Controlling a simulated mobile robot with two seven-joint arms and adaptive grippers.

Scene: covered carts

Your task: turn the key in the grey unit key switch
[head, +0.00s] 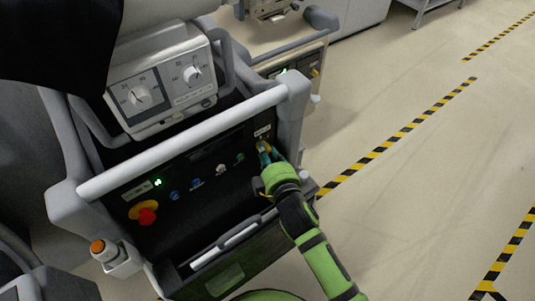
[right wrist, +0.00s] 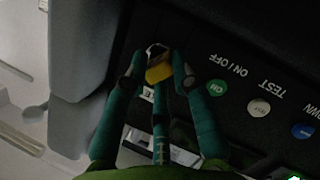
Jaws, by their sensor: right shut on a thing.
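The grey unit (head: 190,120) fills the left half of the head view, with a black front panel under a pale push bar. The key switch (head: 262,142) is at the panel's upper right end, mostly hidden by my fingers. My right gripper (head: 266,154) reaches it from the lower right. In the right wrist view my right gripper (right wrist: 160,64) is shut on the yellow-headed key (right wrist: 159,73), which sits between the fingertips at the panel. How far the key is turned cannot be told. My left gripper is not in view.
A green button (head: 240,157), a white button (head: 221,168) and blue buttons (head: 196,182) line the panel, with a red stop knob (head: 147,215) at left. The push bar (head: 185,143) runs just above. Another cart (head: 300,62) stands behind. Open floor lies at right.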

